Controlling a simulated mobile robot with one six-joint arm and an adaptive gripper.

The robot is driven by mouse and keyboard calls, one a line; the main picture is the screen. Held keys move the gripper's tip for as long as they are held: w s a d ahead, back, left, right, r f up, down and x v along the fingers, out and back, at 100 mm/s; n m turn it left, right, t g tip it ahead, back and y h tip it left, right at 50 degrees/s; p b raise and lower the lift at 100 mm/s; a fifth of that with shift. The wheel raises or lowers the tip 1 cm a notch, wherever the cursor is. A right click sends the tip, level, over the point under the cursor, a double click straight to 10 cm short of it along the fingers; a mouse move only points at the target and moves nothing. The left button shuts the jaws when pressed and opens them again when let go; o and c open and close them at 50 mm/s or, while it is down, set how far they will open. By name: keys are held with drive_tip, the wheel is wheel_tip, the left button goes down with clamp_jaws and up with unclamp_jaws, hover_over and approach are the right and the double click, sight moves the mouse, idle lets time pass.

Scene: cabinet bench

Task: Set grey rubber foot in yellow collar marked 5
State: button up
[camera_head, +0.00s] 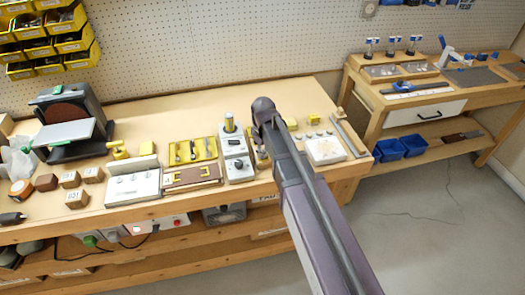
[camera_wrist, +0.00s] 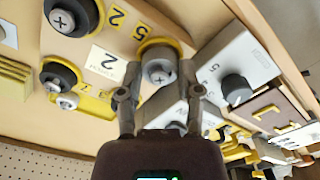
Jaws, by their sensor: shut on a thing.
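My gripper (camera_wrist: 159,98) is shut on the grey rubber foot (camera_wrist: 158,68), a round grey piece with a screw head in its middle. The yellow collar (camera_wrist: 172,43) shows around and behind the foot, with a 5 printed on the board beside it. I cannot tell whether the foot is inside the collar or just above it. In the head view my gripper (camera_head: 264,112) hangs over the right half of the bench and hides the foot and collar.
Black round feet (camera_wrist: 70,18) stand beside the collar, near marks 2 and 7. A grey box with a black knob (camera_wrist: 236,88) is close on the right.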

drive_tip(key=shift+f+b, duration=0.3)
drive_tip(key=shift+f, duration=0.05)
drive_tip(key=o, duration=1)
drive_tip(key=shift+o, duration=0.9)
drive_tip(key=shift+r, duration=0.25)
drive_tip(key=shift+r+p, duration=3.3)
drive_tip(key=shift+p, duration=0.3)
